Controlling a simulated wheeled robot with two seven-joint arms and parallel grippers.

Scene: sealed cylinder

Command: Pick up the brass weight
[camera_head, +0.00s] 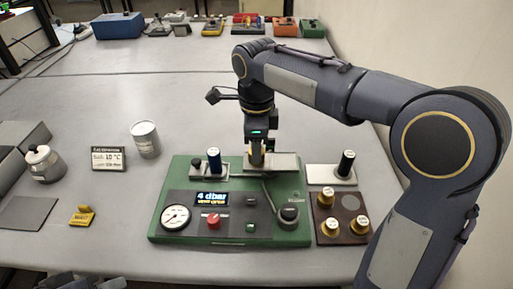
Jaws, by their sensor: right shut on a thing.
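My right gripper (256,157) reaches down over the back of the green instrument (232,240). It is shut on a small brass-coloured piece, apparently a brass weight, mostly hidden by the fingers, just at or above the pale plate (284,162). I cannot tell whether the piece touches the plate. A dark round spot on that tray is bare. Only dark parts, apparently of my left gripper (85,282), show at the bottom left edge.
A black-topped cylinder (346,162) stands on a pale plate behind the tray. A metal can (145,140), small sign (108,158) and pot (44,163) stand left. The table's middle back is clear.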

